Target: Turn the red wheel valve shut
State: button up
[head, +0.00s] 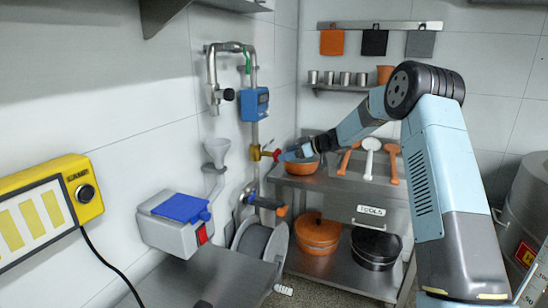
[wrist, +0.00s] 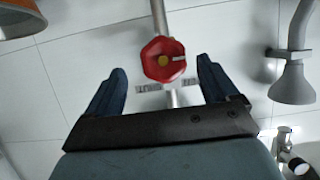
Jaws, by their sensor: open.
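The red wheel valve (wrist: 163,60) is a lobed red handwheel with a yellow centre and a pale mark on its right side, on a grey vertical pipe (wrist: 160,16). In the head view a small part of the red wheel (head: 277,155) shows beside a yellow valve body (head: 256,153). My gripper (wrist: 163,78) is open, with one dark blue finger on each side of the wheel and gaps between fingers and wheel. In the head view my gripper (head: 284,154) is at the wheel, and it partly hides the wheel. Nothing is between the fingers but the wheel region.
A blue meter box (head: 255,104) is on the pipe above. A grey funnel (head: 215,150) is to the left; it also shows in the wrist view (wrist: 292,84). A steel tool table (head: 345,188) with an orange bowl (head: 301,168) stands right of the valve.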

aim_at(276, 155)
jog(key=shift+x, duration=2.65)
